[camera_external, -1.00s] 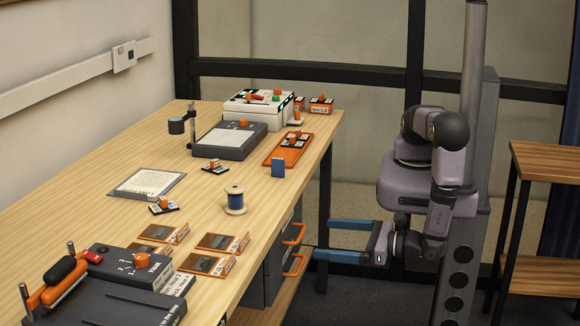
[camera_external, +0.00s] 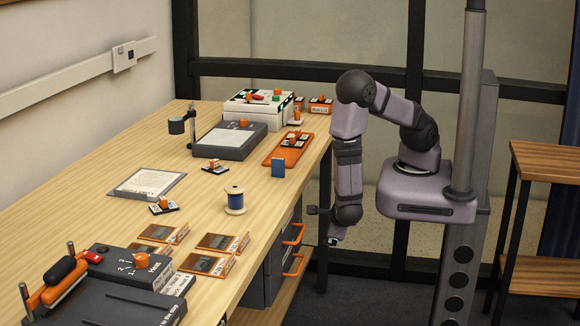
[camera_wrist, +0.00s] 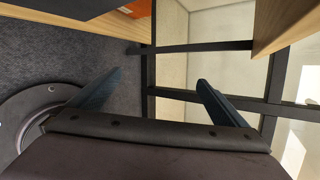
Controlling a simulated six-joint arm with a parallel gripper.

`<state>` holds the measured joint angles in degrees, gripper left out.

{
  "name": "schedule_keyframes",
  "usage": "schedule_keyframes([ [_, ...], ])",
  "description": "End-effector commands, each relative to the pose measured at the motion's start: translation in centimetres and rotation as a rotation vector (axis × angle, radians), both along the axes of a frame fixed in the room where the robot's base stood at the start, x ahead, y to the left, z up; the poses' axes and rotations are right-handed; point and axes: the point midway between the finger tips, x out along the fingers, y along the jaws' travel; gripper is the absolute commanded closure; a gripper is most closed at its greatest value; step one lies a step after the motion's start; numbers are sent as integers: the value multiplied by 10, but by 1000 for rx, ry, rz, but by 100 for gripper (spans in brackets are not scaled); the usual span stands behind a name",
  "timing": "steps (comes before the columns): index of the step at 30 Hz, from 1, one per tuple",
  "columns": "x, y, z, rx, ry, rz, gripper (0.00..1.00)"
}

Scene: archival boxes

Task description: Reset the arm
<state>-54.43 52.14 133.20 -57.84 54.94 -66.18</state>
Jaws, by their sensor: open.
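My arm is folded beside the right edge of the workbench in the external view, with its elbow raised and its forearm hanging down. My gripper (camera_wrist: 159,84) shows in the wrist view with its two blue fingers wide apart and nothing between them. In the external view the wrist end hangs low, to the right of the drawer unit, and its fingers cannot be made out.
The wooden workbench (camera_external: 215,275) carries several small items, including a blue spool (camera_external: 235,201) and a blue block (camera_external: 278,168). Orange drawer handles (camera_external: 294,265) stick out toward my arm. A small wooden side table (camera_external: 545,160) stands at the right.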

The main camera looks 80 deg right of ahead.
Motion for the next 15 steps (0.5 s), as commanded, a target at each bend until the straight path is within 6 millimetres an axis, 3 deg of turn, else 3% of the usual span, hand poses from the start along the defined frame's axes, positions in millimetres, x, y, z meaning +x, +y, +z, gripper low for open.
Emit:
schedule_keyframes([
  [8,-19,-6,49,242,-373,-564,3],
  [15,-38,-1,92,421,-795,-1247,3],
])
